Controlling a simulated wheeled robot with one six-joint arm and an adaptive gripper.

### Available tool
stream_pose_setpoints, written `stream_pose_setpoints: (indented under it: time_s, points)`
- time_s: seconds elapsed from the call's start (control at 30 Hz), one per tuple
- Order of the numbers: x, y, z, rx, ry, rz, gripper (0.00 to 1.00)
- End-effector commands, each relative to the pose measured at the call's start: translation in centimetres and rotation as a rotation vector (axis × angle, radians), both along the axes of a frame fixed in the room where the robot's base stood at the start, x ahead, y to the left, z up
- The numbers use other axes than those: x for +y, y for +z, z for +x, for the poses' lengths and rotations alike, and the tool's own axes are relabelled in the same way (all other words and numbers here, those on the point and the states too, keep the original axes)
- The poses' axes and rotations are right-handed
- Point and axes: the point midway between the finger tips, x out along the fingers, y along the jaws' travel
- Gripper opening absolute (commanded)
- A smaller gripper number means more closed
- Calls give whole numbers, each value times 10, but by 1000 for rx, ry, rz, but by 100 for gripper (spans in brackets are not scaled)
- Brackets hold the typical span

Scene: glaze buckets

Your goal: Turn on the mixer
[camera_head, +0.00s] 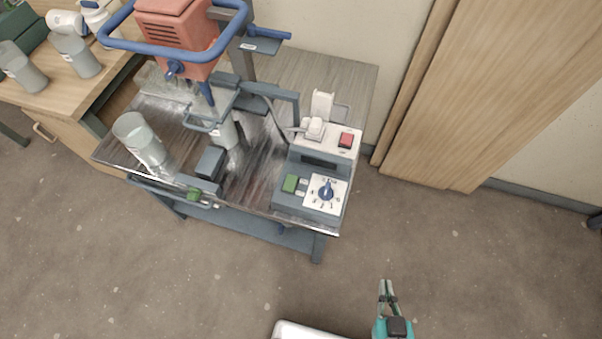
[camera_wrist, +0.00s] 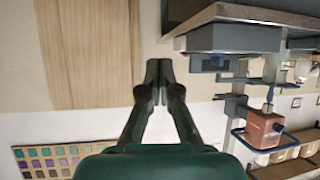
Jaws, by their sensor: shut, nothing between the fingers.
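The mixer (camera_head: 178,38) is a red motor housing inside a blue tubular guard, on a stand over the metal-topped table in the head view. It also shows in the wrist view (camera_wrist: 264,128), appearing upside down at the right. My gripper (camera_head: 386,285) is shut and empty over the floor, apart from the table, to the lower right of the box. Its closed fingertips show in the wrist view (camera_wrist: 159,72).
Clear containers (camera_head: 140,138) stand on the metal table, and more (camera_head: 76,55) stand on the wooden bench at upper left. A wooden panel (camera_head: 490,90) leans at the wall on the right. Open floor lies between my gripper and the table. A colour-sample board (camera_wrist: 50,160) shows in the wrist view.

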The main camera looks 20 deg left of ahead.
Motion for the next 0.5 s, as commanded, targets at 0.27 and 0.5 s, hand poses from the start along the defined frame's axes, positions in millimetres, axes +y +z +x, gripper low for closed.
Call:
stream_pose_setpoints:
  time_s: [0.27,0.5]
  points:
    - [33,-14,56,69,152,-16,0]
    - [66,-14,99,117,319,-37,0]
